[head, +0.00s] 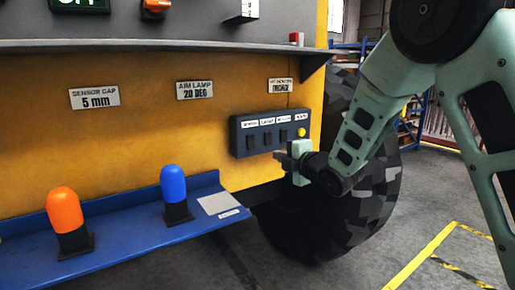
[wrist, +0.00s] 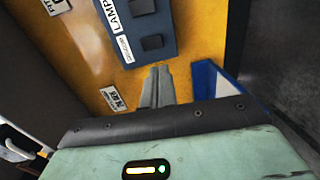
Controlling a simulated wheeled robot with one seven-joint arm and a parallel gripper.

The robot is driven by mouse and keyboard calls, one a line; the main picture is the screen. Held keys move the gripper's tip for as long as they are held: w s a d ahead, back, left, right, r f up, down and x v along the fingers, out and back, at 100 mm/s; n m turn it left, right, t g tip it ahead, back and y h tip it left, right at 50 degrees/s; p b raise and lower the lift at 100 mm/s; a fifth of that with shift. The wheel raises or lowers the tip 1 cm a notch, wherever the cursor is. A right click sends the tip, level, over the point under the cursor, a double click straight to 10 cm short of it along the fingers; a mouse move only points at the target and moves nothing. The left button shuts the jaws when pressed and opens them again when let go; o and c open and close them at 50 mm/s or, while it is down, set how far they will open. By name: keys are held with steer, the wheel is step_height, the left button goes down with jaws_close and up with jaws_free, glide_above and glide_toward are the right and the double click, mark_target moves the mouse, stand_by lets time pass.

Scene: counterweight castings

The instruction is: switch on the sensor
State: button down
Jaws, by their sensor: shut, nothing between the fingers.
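A dark switch box (head: 270,132) is mounted on the yellow wall panel in the head view. It carries three dark rocker switches under small white labels, and a yellow button (head: 301,132) at its right end. The labels are too small to read surely there. The box also shows in the wrist view (wrist: 165,28), with a label reading LAMP and two dark switches, one (wrist: 152,42) nearest my fingertips. My gripper (head: 279,157) is shut and empty, just below the box's right half. Its fingers (wrist: 158,72) show in the wrist view; contact cannot be told.
A blue shelf (head: 120,232) below holds an orange-capped lamp (head: 65,210) and a blue-capped lamp (head: 173,185). A grey ledge (head: 150,46) runs above. Plates reading SENSOR GAP 5 mm (head: 95,97) and AIM LAMP 20 DEG (head: 194,89) are on the wall. A large tyre (head: 345,215) stands behind my gripper.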

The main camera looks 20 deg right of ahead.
mark_target(252, 148)
steer(key=p+x, duration=0.5)
steer(key=x, duration=0.7)
steer(key=shift+p, duration=0.35)
steer(key=shift+w, duration=0.1)
steer(key=shift+f+b, duration=0.15)
steer(key=shift+b, duration=0.15)
steer(key=shift+w+a+f+b, duration=0.1)
steer(key=shift+w+f+b, duration=0.2)
steer(key=shift+b, duration=0.85)
steer(key=shift+s+r+p, duration=0.1)
steer(key=shift+r+p, duration=0.25)
steer(key=shift+p, duration=0.15)
steer(key=shift+s+f, duration=0.1)
